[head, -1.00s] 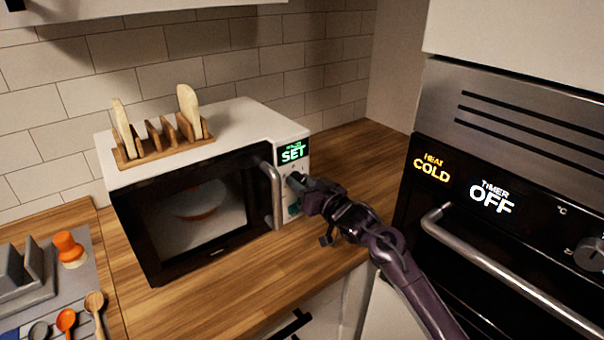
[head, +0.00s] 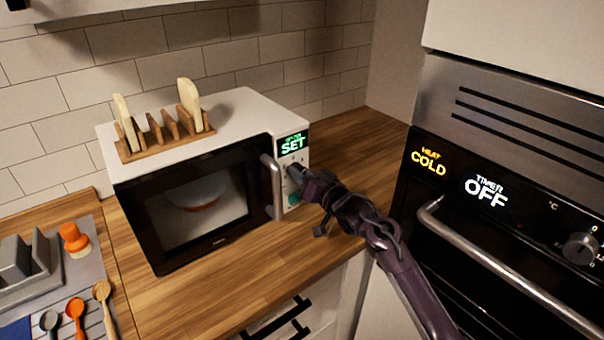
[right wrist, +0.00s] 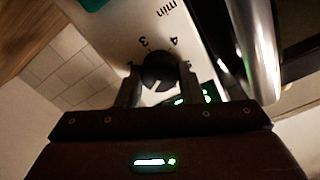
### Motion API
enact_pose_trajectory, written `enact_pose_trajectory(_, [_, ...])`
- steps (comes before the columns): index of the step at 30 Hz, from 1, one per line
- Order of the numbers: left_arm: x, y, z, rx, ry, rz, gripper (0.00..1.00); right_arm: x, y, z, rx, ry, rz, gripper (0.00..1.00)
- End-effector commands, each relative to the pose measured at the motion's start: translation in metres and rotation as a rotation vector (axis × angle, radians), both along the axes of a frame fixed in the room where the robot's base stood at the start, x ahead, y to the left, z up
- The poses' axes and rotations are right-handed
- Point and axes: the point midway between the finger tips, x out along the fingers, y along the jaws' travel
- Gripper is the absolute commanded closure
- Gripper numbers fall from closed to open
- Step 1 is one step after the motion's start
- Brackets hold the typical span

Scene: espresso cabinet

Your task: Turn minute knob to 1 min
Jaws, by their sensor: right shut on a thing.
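The minute knob (right wrist: 159,68) is a dark round dial on the light front panel of the microwave. The digits 3 and 4 and the word "min" show around it in the right wrist view. A light pointer mark is on its face, but the value it points to is hard to read. My right gripper (right wrist: 159,84) has one finger on each side of the knob and is shut on it. In the head view, my right gripper (head: 301,176) covers most of the knob. The microwave (head: 221,113) has a green display (head: 292,144) reading "SET", with a small blurred line above. My left gripper is not in view.
The microwave door handle (head: 274,188) stands out just left of the gripper. A wooden rack (head: 154,133) with bread slices sits on top. An oven (head: 485,128) showing "COLD" and "OFF" is at right. A teal button (head: 294,199) lies below the knob.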

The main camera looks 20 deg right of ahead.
Motion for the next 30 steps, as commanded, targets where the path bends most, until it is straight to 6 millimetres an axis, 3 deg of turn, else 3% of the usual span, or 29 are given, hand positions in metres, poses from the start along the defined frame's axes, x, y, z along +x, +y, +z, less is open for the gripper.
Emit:
enact_pose_trajectory(1, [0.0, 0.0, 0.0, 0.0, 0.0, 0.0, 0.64, 0.0, -0.001, 0.001, 0.0, -0.003, -0.001, 0.64])
enact_pose_trajectory(6, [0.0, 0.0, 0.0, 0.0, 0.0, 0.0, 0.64, 0.0, 0.0, 0.001, 0.0, -0.002, -0.001, 0.44])
enact_pose_trajectory(16, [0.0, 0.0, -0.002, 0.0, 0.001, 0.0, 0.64, -0.004, -0.002, 0.0, 0.0, -0.002, -0.001, 0.44])
enact_pose_trajectory(30, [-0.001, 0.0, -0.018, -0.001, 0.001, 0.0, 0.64, -0.066, -0.024, -0.002, -0.001, 0.0, -0.001, 0.44])
